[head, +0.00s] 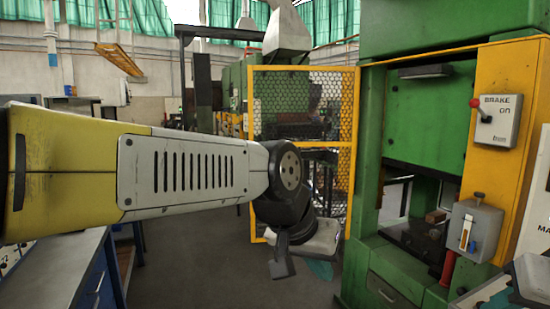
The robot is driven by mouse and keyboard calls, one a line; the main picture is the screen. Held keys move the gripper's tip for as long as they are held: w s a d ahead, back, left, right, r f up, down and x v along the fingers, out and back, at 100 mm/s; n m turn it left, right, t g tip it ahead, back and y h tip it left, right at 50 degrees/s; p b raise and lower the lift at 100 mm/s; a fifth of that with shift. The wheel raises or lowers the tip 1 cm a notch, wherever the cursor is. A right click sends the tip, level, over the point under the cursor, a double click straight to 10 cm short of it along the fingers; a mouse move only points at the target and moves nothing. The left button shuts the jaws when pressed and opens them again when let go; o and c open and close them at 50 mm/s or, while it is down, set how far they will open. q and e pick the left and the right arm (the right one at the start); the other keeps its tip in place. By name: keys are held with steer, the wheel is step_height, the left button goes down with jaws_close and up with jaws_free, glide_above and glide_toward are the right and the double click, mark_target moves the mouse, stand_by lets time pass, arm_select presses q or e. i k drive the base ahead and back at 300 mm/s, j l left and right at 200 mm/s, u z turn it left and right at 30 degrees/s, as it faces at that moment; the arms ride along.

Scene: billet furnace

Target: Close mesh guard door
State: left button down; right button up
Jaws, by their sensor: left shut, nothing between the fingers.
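The mesh guard door (357,110) is a yellow frame with hexagonal mesh. It stands to the left of the green press (430,115), and the press opening is uncovered. My left arm reaches in from the left and covers the door's lower left part. My left gripper (283,266) points downward near the door's lower edge, shut and empty. I cannot tell whether it touches the door.
A brake box (497,120) with a red-knobbed lever and a grey control box (473,231) are on the press's yellow right side. A workbench (60,268) with blue drawers stands at lower left.

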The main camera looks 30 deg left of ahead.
mark_target(356, 70)
steer(key=j+u, duration=0.1)
steer(key=u, duration=0.35)
steer(key=i+j+u, duration=0.1)
steer(key=u, duration=0.3)
steer(key=i+u, duration=0.15)
steer(key=u, duration=0.3)
steer(key=i+u, duration=0.1)
steer(key=u, duration=0.3)
steer(key=i, duration=4.1)
steer(key=i+j+z, duration=0.2)
steer(key=i+z, duration=0.25)
steer(key=i+j+z, duration=0.45)
steer(key=i+l+z, duration=0.1)
steer(key=z, duration=3.05)
